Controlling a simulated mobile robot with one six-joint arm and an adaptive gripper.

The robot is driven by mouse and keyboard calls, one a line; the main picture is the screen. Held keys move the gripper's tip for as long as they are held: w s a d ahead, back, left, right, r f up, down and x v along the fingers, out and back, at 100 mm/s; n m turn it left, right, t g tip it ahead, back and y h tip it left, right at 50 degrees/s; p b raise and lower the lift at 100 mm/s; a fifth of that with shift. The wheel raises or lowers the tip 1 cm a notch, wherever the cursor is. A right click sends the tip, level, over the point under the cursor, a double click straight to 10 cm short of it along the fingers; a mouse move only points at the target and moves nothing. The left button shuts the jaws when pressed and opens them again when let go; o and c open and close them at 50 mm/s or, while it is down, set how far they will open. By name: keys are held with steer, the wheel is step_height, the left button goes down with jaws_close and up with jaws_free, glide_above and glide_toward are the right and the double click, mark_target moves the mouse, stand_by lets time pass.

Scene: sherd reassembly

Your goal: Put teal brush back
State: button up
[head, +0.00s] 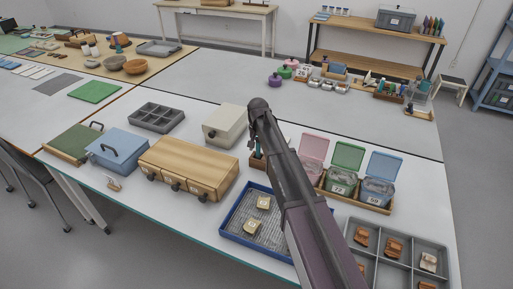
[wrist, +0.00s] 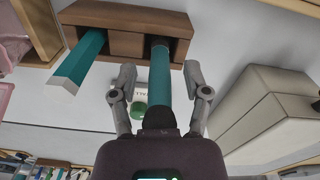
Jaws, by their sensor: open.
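In the wrist view a brown wooden holder (wrist: 120,24) with square slots is at the top. A round teal brush (wrist: 159,72) runs from one slot towards my gripper, its dark end close to the palm. My gripper (wrist: 162,82) is open, with one finger on each side of the brush and a visible gap to each. A second teal stick (wrist: 82,58), square in section, leans out of the slot to the left. In the head view my arm hides the gripper and most of the holder (head: 257,161).
A pale box (head: 226,125) stands close beside the holder; it also shows in the wrist view (wrist: 262,112). A wooden drawer chest (head: 188,168) and a blue tray (head: 232,222) with sherds are nearby. Open-lidded pink, green and blue boxes (head: 345,183) stand right of my arm.

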steer(key=shift+r, duration=0.2)
step_height(320, 180, up, 12)
steer(key=p, duration=1.2)
steer(key=shift+f, duration=0.1)
stand_by(0.6)
steer(key=shift+s+d, duration=0.15)
steer(key=s+d+n, duration=0.1)
steer(key=s+d, duration=2.1)
steer(key=s, duration=0.3)
steer(key=shift+s+n, duration=0.3)
steer(key=shift+n, duration=0.1)
